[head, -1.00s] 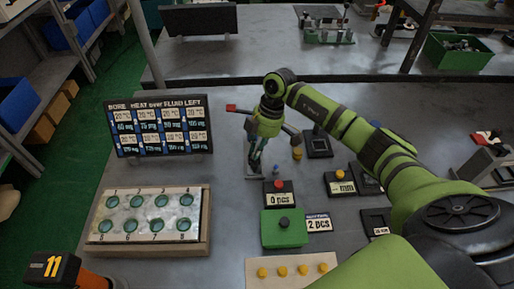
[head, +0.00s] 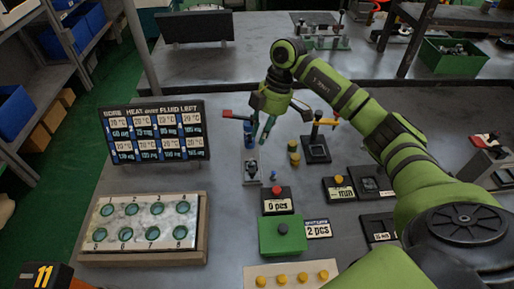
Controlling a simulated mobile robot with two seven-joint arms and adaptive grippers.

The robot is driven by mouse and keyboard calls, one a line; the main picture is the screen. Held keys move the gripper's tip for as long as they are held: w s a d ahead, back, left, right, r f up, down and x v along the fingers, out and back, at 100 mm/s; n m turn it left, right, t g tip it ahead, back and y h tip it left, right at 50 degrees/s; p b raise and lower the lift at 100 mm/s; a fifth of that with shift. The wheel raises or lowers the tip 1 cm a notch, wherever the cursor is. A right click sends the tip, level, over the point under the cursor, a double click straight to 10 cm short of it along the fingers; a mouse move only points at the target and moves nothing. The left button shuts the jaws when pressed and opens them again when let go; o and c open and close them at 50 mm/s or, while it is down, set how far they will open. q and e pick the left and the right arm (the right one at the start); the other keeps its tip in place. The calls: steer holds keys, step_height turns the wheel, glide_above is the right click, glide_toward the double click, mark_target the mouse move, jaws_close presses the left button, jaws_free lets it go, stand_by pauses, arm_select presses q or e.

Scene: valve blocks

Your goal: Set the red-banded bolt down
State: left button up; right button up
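My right gripper (head: 264,134) hangs fingers down above the middle of the bench. Its narrow fingers are small and partly overlapping, so their opening is unclear. Below and slightly left of it stands a small grey block (head: 251,173) with a pale upright part, apart from the fingertips. A small blue peg-like piece (head: 274,175) stands right of the block. I cannot make out a red band on any bolt, so I cannot tell which piece is the red-banded bolt. No held object is clear at the fingertips. My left gripper is out of view.
A blue post (head: 248,135) with a red-ended lever stands just left of the gripper. A yellow piece (head: 293,152) and a black stand (head: 317,149) are to the right. A red-button box (head: 277,199) and green box (head: 282,235) stand in front; a block with green round windows (head: 145,225) is left.

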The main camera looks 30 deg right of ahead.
steer(key=v, duration=0.3)
steer(key=shift+r, duration=0.25)
